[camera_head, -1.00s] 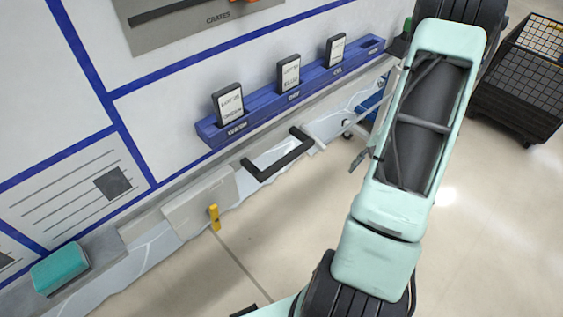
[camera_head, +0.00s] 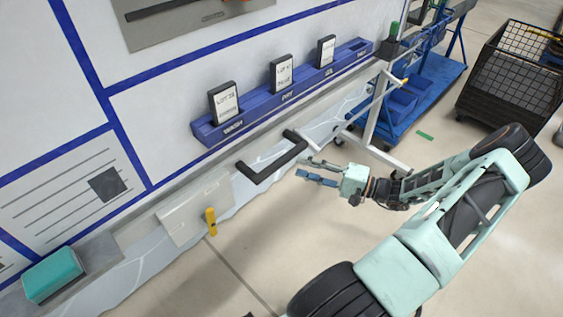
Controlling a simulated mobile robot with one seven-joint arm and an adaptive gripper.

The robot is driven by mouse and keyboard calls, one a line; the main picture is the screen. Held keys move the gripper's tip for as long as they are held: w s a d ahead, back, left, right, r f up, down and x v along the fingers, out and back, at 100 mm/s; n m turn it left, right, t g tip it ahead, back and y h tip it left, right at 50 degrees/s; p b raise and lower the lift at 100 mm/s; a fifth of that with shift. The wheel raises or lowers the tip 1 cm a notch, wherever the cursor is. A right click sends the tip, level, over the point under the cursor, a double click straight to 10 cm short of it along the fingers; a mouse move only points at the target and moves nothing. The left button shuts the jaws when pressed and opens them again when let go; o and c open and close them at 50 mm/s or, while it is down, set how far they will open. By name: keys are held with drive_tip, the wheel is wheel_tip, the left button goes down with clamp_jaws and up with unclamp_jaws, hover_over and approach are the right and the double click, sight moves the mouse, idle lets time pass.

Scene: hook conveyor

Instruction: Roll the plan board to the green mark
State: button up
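The plan board (camera_head: 165,118) is a big white panel with blue lines, filling the left and middle. A dark U-shaped handle (camera_head: 268,174) sticks out from its lower edge. A white frame with a foot (camera_head: 390,158) stands at its right end. A small yellow lever (camera_head: 211,222) shows below the lower edge. A green mark (camera_head: 425,135) lies on the floor, right of the frame. My gripper (camera_head: 303,168) is just right of the handle, its fingers apart and pointing left. It looks empty; I cannot tell whether a fingertip touches the handle.
A blue cart (camera_head: 432,85) with bins stands behind the board's right end. A black wire-mesh cage (camera_head: 510,85) stands farther right. A blue rack (camera_head: 300,95) on the board holds several cards, and a teal block (camera_head: 53,274) sits on its ledge. The floor below is clear.

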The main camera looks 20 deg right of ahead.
sight(286, 162)
drive_tip(key=x, duration=0.7)
drive_tip(key=shift+w+a, duration=0.2)
drive_tip(key=shift+a, duration=0.05)
drive_tip(key=shift+c, duration=0.5)
clamp_jaws()
